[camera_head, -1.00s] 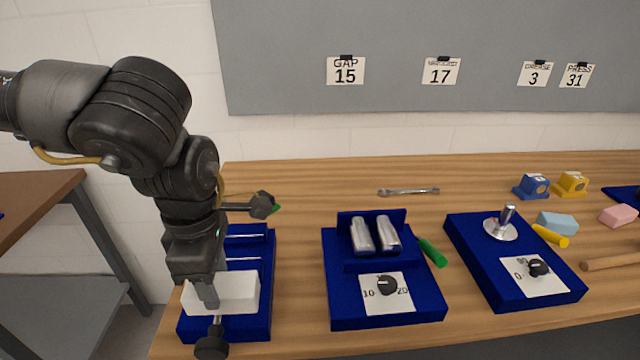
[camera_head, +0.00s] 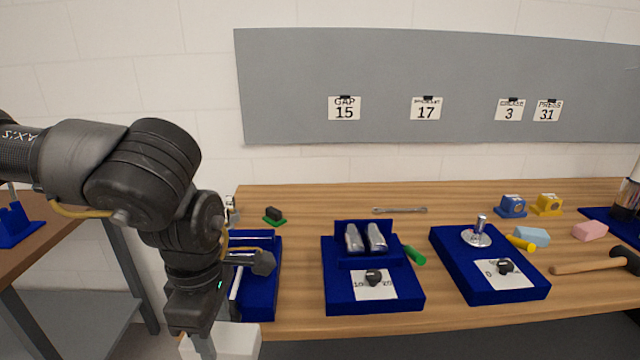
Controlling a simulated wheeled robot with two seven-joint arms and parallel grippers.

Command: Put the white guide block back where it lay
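My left gripper (camera_head: 203,346) points down at the bottom of the picture and is shut on the white guide block (camera_head: 240,340). One finger shows against the block's near side; the other is hidden. The block hangs at the front, before the blue base with metal rods (camera_head: 262,290), and the picture's lower edge cuts it off. My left arm covers the left part of that base. I cannot tell the block's height relative to the bench. My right gripper is not in view.
The wooden bench (camera_head: 330,198) carries a blue dial fixture with two metal cylinders (camera_head: 325,290) and another with a metal post (camera_head: 450,265). A green marker (camera_head: 414,255), a wrench (camera_head: 400,210) and a hammer (camera_head: 590,265) lie about. A brown table (camera_head: 45,250) stands at left.

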